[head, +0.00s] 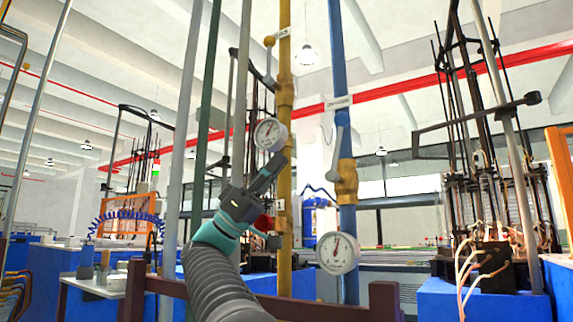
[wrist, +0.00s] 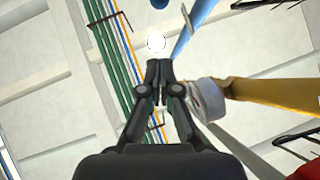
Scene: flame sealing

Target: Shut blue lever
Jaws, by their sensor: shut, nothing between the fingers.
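The blue pipe (head: 333,60) runs upright right of centre in the head view, with a brass valve (head: 347,182) on it. A grey-blue lever (head: 337,148) stands nearly upright beside this valve, roughly along the pipe. My gripper (head: 279,163) is shut and empty, pointing up and right, left of the lever and apart from it in the picture. It overlaps the yellow pipe (head: 285,100) in the head view; I cannot tell the depth gap. In the wrist view the shut fingertips (wrist: 160,68) are in the middle, and the blue pipe (wrist: 200,24) is above right.
A round gauge (head: 270,134) on the yellow pipe is close to my fingertips; it also shows in the wrist view (wrist: 206,99). A second gauge (head: 338,252) sits low on the blue pipe. A red handle (head: 264,223) is beside my wrist. A brown rail (head: 384,300) crosses below.

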